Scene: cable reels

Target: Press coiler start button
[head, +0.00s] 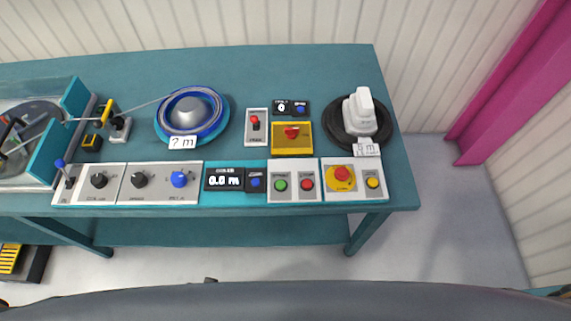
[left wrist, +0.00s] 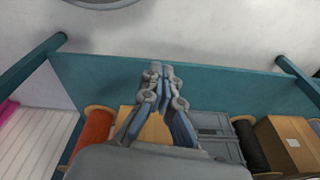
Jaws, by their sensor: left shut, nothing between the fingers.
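In the head view, a grey panel (head: 293,197) at the front edge of the teal bench holds a green button (head: 281,185) on the left and a red button (head: 306,184) on the right. Their labels are too small to read, so I cannot tell which is the coiler start button. My left gripper (left wrist: 161,70) shows in the left wrist view, its fingers together and empty. It is away from the panel, with a teal shelf and stored goods in view. Neither gripper shows in the head view.
The bench (head: 300,60) also carries a red emergency-type button (head: 342,173), a display reading 0.0 m (head: 223,179), a blue reel (head: 220,120) and a white plug on a black coil (head: 360,112). The left wrist view shows an orange spool (left wrist: 92,135), a grey case (left wrist: 215,135) and a cardboard box (left wrist: 290,145).

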